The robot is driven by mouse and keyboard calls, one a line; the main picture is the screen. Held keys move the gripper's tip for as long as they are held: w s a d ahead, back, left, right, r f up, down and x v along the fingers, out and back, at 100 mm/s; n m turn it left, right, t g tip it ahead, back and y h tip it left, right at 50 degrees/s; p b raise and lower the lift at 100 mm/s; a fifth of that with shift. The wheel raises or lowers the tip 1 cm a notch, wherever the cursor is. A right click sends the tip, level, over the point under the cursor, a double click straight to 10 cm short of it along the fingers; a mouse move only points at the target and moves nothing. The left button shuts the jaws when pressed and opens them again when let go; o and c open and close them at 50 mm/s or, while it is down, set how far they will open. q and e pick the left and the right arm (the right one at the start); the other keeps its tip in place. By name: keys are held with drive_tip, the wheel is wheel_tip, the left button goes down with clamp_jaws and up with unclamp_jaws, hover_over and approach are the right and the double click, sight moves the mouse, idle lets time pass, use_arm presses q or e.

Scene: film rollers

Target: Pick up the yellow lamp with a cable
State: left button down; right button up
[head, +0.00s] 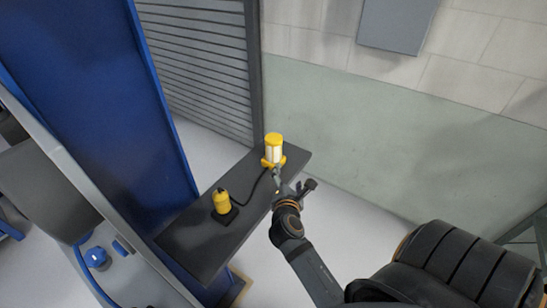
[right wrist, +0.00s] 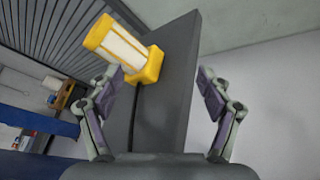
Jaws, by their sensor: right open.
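The yellow lamp (head: 274,149) stands upright near the far end of a dark narrow table, with a white tube inside a yellow frame and a yellow base. A black cable (head: 253,188) runs from it to a yellow block (head: 222,201) on a dark base. My right gripper (head: 292,187) is at the table's right edge, just in front of the lamp. In the right wrist view the lamp (right wrist: 126,53) is ahead and left of centre, beyond the open, empty fingers (right wrist: 160,84). I see no contact with the lamp. My left gripper is not in view.
The dark table (head: 205,249) has bare surface at its near end. A tall blue panel (head: 95,90) stands to its left and a grey slatted shutter (head: 205,70) behind it. A pale wall (head: 400,140) is on the right, with free floor before it.

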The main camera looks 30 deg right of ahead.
sight(274, 147)
drive_tip(key=w+r+n+t, duration=0.1)
drive_tip(key=w+n, duration=0.1)
drive_tip(key=n, duration=0.1)
drive_tip(key=w+r+n+t+p, duration=0.1)
drive_tip(key=w+r+n, duration=0.1)
drive_tip(key=w+n, duration=0.1)
drive_tip(key=w+r+n+t, duration=0.1)
drive_tip(key=w+n, duration=0.2)
drive_tip(key=n, duration=0.1)
drive_tip(key=shift+w+a+r+t, duration=0.1)
drive_tip(key=shift+w+r+t, duration=0.05)
drive_tip(key=shift+r+t, duration=0.25)
drive_tip(key=shift+w+d+f, duration=0.2)
drive_tip(key=shift+w, duration=0.05)
drive_tip(key=shift+w+d+r+p, duration=0.15)
drive_tip(key=shift+w+r+p, duration=0.05)
drive_tip(key=shift+p, duration=0.25)
drive_tip(key=p+x, duration=0.1)
drive_tip(key=x, duration=0.3)
drive_tip(key=shift+s+d+f, duration=0.1)
drive_tip(key=shift+f, duration=0.05)
drive_tip(key=shift+w+d+f, duration=0.2)
drive_tip(key=shift+w, duration=0.1)
drive_tip(key=shift+s+a+r, duration=0.15)
drive_tip(key=c, duration=0.4)
clamp_jaws()
